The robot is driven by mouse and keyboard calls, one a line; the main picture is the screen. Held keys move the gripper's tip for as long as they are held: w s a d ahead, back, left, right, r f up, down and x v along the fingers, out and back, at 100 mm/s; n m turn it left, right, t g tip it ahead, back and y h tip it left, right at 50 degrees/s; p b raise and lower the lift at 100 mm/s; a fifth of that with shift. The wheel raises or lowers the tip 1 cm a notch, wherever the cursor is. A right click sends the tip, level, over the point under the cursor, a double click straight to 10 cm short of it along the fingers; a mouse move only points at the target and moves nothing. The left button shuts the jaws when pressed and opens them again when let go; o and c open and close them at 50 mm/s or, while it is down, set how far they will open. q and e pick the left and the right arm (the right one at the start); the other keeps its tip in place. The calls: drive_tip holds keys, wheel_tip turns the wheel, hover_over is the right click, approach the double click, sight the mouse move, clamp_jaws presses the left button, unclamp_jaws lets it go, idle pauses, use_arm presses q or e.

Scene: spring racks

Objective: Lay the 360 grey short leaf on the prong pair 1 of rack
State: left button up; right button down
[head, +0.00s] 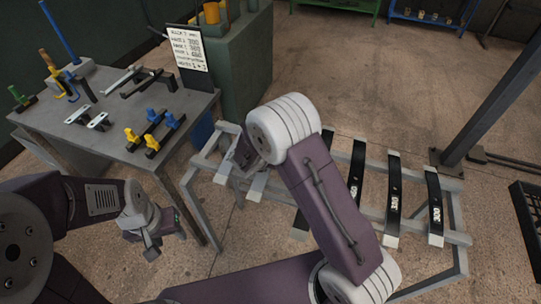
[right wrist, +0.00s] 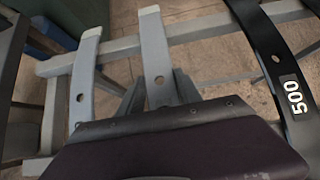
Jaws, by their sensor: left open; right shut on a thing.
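A grey short leaf (right wrist: 157,62) with a round hole and a pale tip lies between the fingers of my right gripper (right wrist: 158,92), which is shut on it. Its number is not visible. It appears over the rack (right wrist: 204,36), and I cannot tell whether it touches the rails. A second grey leaf (right wrist: 84,78) lies to its left across the rack. In the head view the right gripper (head: 243,156) is partly hidden by my arm, above the rack's left end (head: 200,160). The prong pair number is not readable. My left gripper (head: 158,240) is open and empty, in front of the table.
Several black leaves lie across the rack, including those marked 300 (head: 436,212) and 330 (head: 394,205). One marked 500 (right wrist: 284,82) is right of the held leaf. A grey table (head: 100,145) with clamps and a written card (head: 187,50) stands at left. A post (head: 497,85) rises at right.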

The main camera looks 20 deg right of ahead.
drive_tip(key=shift+w+r, duration=0.15)
drive_tip(key=shift+r, duration=0.55)
wheel_tip(320, 180, up, 3)
drive_tip(key=shift+r+p, duration=0.1)
drive_tip(key=shift+p, duration=0.55)
drive_tip(key=s+d+r, duration=0.1)
drive_tip(key=d+r, duration=0.5)
drive_tip(key=d, duration=0.5)
drive_tip(key=shift+s+d+r, duration=0.15)
drive_tip(key=shift+d+r, duration=0.1)
drive_tip(key=shift+d, duration=0.1)
drive_tip(key=c, duration=1.8)
unclamp_jaws()
clamp_jaws()
